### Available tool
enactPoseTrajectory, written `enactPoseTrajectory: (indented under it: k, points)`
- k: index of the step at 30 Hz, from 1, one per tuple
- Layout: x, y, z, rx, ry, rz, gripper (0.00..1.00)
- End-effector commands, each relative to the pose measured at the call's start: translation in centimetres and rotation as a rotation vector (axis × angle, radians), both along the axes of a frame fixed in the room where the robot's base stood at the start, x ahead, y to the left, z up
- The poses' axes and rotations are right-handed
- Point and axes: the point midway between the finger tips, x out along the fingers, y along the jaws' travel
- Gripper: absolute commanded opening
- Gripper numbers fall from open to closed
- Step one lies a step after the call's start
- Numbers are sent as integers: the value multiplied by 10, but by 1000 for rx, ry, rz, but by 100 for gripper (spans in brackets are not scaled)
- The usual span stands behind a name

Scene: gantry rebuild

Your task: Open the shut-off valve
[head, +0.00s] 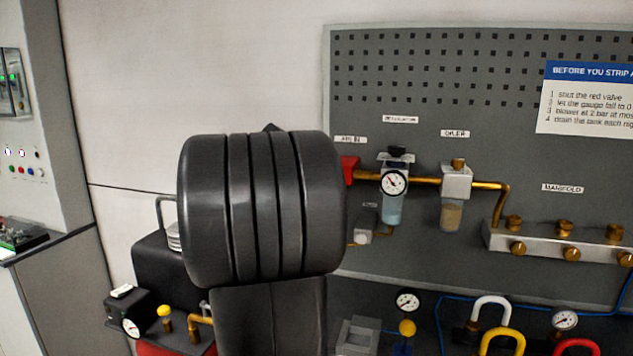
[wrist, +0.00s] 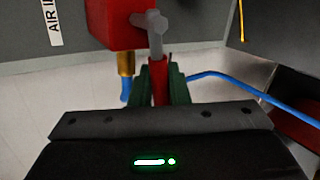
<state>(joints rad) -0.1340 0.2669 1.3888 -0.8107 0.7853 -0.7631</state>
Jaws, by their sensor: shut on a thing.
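The shut-off valve shows in the wrist view as a red block (wrist: 112,22) at the top, with a grey bolt (wrist: 155,30) beside it. Its red handle (wrist: 158,72) extends from below the bolt toward my gripper. My gripper (wrist: 160,88) has its green fingers on both sides of this handle and is shut on it. In the head view, a red part of the valve (head: 350,169) shows at the left end of the brass pipe, just past my arm. My arm hides the rest of it there, and my gripper is out of sight in that view.
A pressure gauge (head: 393,183) and an oiler (head: 457,183) sit right of the valve on the grey pegboard (head: 440,110). A manifold (head: 550,245) is farther right. A blue hose (wrist: 225,82) crosses close to my gripper's right side.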

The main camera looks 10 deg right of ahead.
Motion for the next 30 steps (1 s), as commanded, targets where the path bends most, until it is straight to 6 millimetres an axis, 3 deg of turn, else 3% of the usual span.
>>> enactPoseTrajectory:
  k: [12,29,30]
  points:
    - [0,1,10,170,-70,0,0]
    - [0,1,12,195,-83,0,0]
    - [0,1,12,195,-83,0,23]
